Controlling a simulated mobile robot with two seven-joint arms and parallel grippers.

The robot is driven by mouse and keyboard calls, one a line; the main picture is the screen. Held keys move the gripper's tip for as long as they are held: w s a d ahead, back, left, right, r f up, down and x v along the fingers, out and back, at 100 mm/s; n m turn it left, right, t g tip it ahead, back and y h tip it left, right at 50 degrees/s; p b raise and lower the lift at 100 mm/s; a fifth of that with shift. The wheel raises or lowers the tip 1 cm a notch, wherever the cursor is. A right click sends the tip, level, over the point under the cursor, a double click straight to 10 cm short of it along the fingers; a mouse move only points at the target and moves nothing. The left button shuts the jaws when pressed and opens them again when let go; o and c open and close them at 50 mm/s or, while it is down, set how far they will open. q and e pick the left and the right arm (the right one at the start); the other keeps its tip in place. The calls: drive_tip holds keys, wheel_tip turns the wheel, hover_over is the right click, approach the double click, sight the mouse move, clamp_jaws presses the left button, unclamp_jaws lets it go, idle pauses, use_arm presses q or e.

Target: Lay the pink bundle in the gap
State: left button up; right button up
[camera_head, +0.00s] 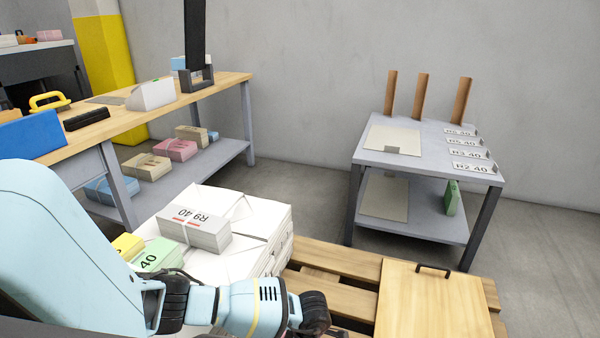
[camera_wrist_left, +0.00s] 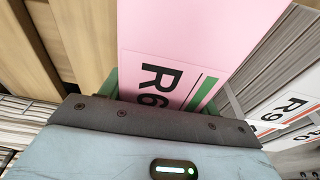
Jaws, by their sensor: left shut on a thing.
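My left gripper (camera_wrist_left: 155,112) is shut on the pink bundle (camera_wrist_left: 185,35), marked "R6" with a green stripe, in the left wrist view. The fingertips are hidden. In the head view my blue left arm crosses the lower left; the held bundle does not show there. A grey bundle (camera_head: 194,228) marked "R9 40" lies on a white paper stack (camera_head: 270,235), with green (camera_head: 158,255) and yellow (camera_head: 127,246) bundles to its left. The grey bundle also shows in the wrist view (camera_wrist_left: 285,107). My arm hides part of the stack, and I cannot make out the gap.
A grey table (camera_head: 432,150) with upright brown posts stands behind. A workbench (camera_head: 225,85) at the left carries tools; another pink bundle (camera_head: 175,150) lies on its lower shelf.

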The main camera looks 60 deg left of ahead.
use_arm(q)
drive_tip(key=shift+w+f, duration=0.1)
drive_tip(key=shift+f, duration=0.15)
use_arm(e)
drive_tip(key=shift+w+f, duration=0.25)
drive_tip(key=shift+w, duration=0.1)
use_arm(q)
drive_tip(key=shift+f+b, duration=0.25)
drive_tip(key=shift+b, duration=0.25)
use_arm(e)
drive_tip(key=shift+f, duration=0.2)
use_arm(q)
drive_tip(key=o, duration=1.8)
drive_tip(key=shift+o, duration=0.2)
use_arm(e)
drive_tip(key=shift+s, duration=0.45)
drive_tip(key=shift+r, duration=0.1)
